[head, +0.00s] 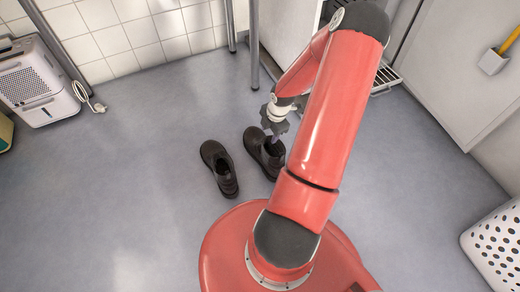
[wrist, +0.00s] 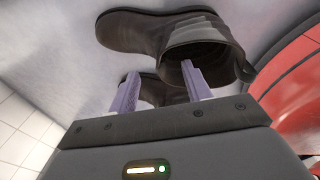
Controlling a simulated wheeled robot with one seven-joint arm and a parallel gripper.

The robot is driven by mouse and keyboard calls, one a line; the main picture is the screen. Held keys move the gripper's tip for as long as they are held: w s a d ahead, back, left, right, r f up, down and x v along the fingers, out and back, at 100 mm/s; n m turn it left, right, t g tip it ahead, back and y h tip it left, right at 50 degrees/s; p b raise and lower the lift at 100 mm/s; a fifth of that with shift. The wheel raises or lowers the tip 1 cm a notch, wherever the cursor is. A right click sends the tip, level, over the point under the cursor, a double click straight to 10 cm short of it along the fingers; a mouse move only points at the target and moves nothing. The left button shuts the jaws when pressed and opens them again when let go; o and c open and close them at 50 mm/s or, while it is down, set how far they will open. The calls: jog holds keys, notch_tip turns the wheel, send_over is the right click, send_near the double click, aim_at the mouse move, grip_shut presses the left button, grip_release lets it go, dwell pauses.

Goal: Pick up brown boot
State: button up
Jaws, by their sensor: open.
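Two dark brown boots stand side by side on the floor in front of my base, a left boot (head: 219,168) and a right boot (head: 262,150). My gripper (head: 273,136) is at the right boot's upper part and partly hides it. In the wrist view my open gripper (wrist: 160,84) has two purple fingers spread apart. One boot (wrist: 150,32) lies across the top of that view, and the right finger overlaps its open shaft. The other boot (wrist: 158,90) shows partly between the fingers. Whether a finger touches a boot I cannot tell.
A white dehumidifier (head: 36,82) with a cable stands at the back left. Thin metal legs (head: 254,45) stand behind the boots. A white perforated basket (head: 497,245) is at the right edge. The grey floor (head: 110,190) left of the boots is clear.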

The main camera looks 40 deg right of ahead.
aim_at(269, 137)
jog(key=f, duration=0.2)
jog(key=f+b, duration=0.1)
jog(key=f, duration=0.1)
jog(key=w+f+b, duration=0.1)
jog(key=f, duration=0.1)
jog(key=shift+r, duration=0.1)
grip_shut()
dwell(1.2)
